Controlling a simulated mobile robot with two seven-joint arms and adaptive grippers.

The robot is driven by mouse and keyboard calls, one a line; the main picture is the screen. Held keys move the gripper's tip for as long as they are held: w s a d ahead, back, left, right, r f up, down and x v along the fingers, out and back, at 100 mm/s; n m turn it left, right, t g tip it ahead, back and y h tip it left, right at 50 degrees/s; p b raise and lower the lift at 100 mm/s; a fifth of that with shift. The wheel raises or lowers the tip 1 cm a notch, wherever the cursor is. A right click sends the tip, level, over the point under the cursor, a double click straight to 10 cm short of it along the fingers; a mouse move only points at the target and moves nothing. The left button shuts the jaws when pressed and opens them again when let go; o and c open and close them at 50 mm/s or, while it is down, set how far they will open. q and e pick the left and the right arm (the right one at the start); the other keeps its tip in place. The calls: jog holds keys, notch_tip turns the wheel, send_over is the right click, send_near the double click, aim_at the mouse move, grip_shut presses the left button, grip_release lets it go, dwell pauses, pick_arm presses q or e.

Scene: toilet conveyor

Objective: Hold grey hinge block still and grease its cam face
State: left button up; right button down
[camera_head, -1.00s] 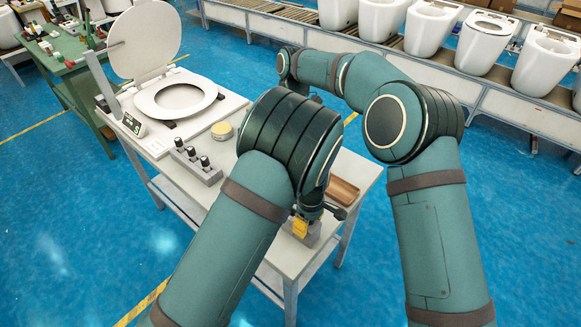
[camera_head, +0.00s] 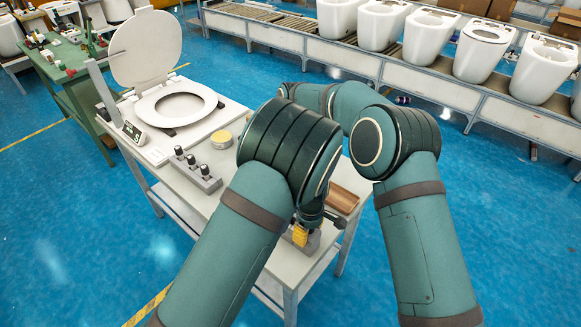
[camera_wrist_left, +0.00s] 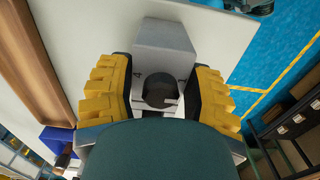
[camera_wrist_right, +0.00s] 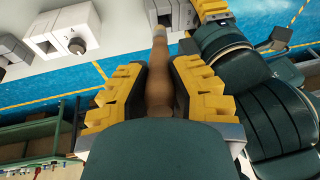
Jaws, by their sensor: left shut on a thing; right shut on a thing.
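The grey hinge block (camera_wrist_left: 165,42) stands between the yellow-padded fingers of my left gripper (camera_wrist_left: 160,92) in the left wrist view. Its round dark part faces the camera, between small marks. In the head view the left gripper (camera_head: 301,236) is low at the table's near end, with part of the block (camera_head: 313,243) beside it. My right gripper (camera_wrist_right: 158,88) is shut on a brown wooden handle (camera_wrist_right: 158,75). The handle's pale far end (camera_wrist_right: 159,32) points toward my left gripper (camera_wrist_right: 213,8); I cannot tell whether it touches the block. The right gripper is hidden in the head view.
A conveyor with toilet bowls (camera_head: 483,47) runs behind.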

jog(key=shift+f, duration=0.75)
dwell(0.8)
jog(key=shift+w, duration=0.3)
jog(key=shift+s, duration=0.3)
jog(key=shift+w, duration=0.1)
jog(key=shift+w+r, duration=0.1)
jog(key=shift+w, duration=0.15)
jog(key=shift+s, duration=0.35)
jog(key=shift+a, duration=0.3)
jog(key=shift+w, duration=0.35)
